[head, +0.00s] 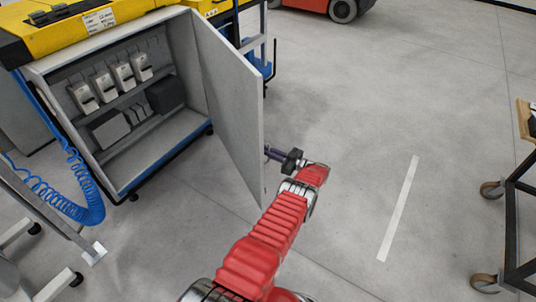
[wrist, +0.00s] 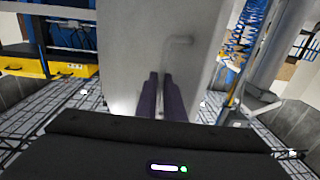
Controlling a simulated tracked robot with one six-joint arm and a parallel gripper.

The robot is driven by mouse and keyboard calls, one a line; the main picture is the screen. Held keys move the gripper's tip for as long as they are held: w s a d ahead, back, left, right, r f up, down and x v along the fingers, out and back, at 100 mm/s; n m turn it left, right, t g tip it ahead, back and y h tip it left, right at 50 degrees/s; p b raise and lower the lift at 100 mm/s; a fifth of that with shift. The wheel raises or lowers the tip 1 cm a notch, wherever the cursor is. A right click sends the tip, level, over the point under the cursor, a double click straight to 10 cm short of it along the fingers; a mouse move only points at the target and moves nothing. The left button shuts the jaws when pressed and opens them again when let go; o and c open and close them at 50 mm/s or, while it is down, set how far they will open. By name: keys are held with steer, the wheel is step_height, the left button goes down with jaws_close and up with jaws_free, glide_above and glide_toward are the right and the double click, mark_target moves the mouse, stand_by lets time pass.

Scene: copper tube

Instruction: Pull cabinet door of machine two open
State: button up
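The cabinet (head: 128,190) under the yellow machine top stands at the left in the head view. Its grey door (head: 232,105) is swung wide open, and the inside shows. My gripper (head: 268,152) is at the door's outer side, near its free edge, its fingertips partly hidden by the door. In the wrist view the door (wrist: 135,40) fills the middle, with a pale bent handle (wrist: 180,41) on it. The handle's bar runs down between the purple fingers (wrist: 160,95), which are close together and look shut on it.
Inside the cabinet are several light switch units (head: 122,74) and dark boxes (head: 166,94). A blue coiled hose (head: 85,200) hangs at the left. A wheeled cart (head: 515,210) stands at the right.

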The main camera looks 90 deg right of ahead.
steer(key=shift+o, duration=0.6)
steer(key=shift+w, duration=0.1)
steer(key=v, duration=1.4)
steer(key=shift+d+f, duration=0.1)
steer(key=shift+c, duration=0.4)
